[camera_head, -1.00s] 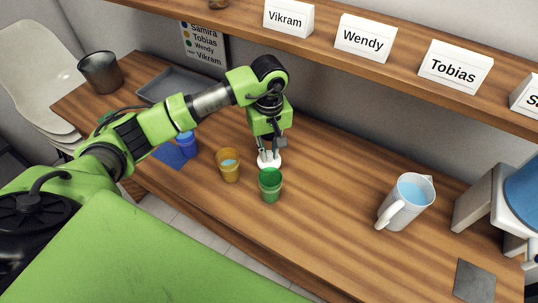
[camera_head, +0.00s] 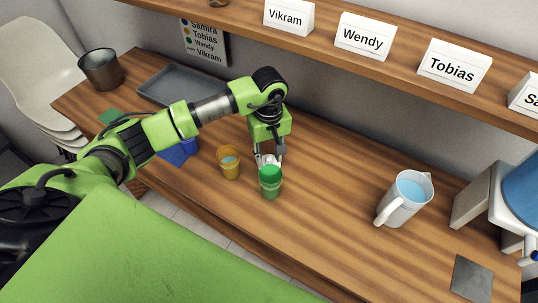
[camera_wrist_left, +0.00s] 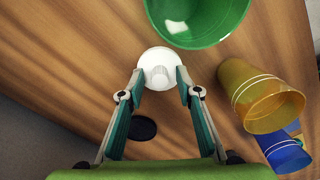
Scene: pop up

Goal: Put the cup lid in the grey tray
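The white cup lid (camera_wrist_left: 160,62) lies on the wooden table beside the green cup; in the head view (camera_head: 268,160) it is partly hidden by my fingers and the green cup. My left gripper (camera_wrist_left: 160,82) points down over the lid. Its fingers are apart, one on each side of the lid's near part, and I cannot tell whether they touch it. The grey tray (camera_head: 172,98) lies empty at the back left of the table, behind my left arm. My right gripper is not in view.
The green cup (camera_head: 271,184) stands right next to the lid, with the orange cup (camera_head: 229,165) and blue cup (camera_wrist_left: 288,153) nearby. A white pitcher (camera_head: 405,200) stands right. A dark bin (camera_head: 101,70) is far left. A shelf (camera_head: 230,22) overhangs the back.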

